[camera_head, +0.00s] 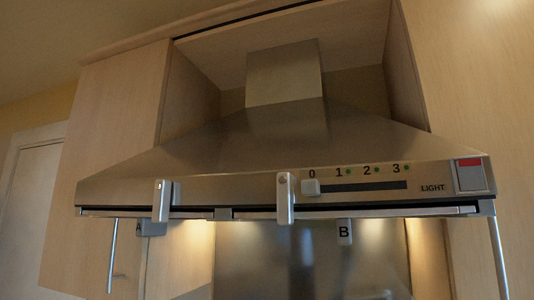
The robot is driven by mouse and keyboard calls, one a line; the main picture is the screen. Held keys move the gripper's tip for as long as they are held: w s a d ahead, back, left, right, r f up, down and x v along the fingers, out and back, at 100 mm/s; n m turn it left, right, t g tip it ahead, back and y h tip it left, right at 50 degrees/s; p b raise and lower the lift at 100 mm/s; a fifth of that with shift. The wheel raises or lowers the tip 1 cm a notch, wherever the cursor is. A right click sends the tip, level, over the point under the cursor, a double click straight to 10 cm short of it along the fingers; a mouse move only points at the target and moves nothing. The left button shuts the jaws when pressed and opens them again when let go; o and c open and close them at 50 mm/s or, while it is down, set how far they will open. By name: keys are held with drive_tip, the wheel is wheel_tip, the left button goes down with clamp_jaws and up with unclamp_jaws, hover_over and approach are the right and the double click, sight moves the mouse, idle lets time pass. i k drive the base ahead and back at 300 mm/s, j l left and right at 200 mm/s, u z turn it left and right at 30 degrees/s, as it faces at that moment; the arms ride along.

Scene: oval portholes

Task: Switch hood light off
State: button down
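The range hood (230,150) is a brushed metal canopy between wooden cabinets. Its light switch (471,178) is a pale rocker with a red strip along its top, at the right end of the front panel. The word LIGHT is printed just left of it. Warm light glows under the hood on the left and right, so the hood light looks lit. My gripper does not show in this view, and nothing touches the switch.
A slider knob (311,187) sits near 0 on a dark slot marked 0 to 3. Two metal tabs (161,200) (285,198) stick out from the hood's front edge. Vertical bar handles (115,268) (499,258) show lower left and right. The space before the switch looks clear.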

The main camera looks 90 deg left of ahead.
sight(469, 172)
drive_tip(key=k+u, duration=0.15)
drive_tip(key=u, duration=0.2)
drive_tip(key=k+u, duration=0.3)
drive_tip(key=u, duration=0.35)
drive_tip(key=i+j+u, duration=0.15)
drive_tip(key=u, duration=0.25)
drive_tip(key=i+u, duration=0.35)
drive_tip(key=k+j, duration=0.05)
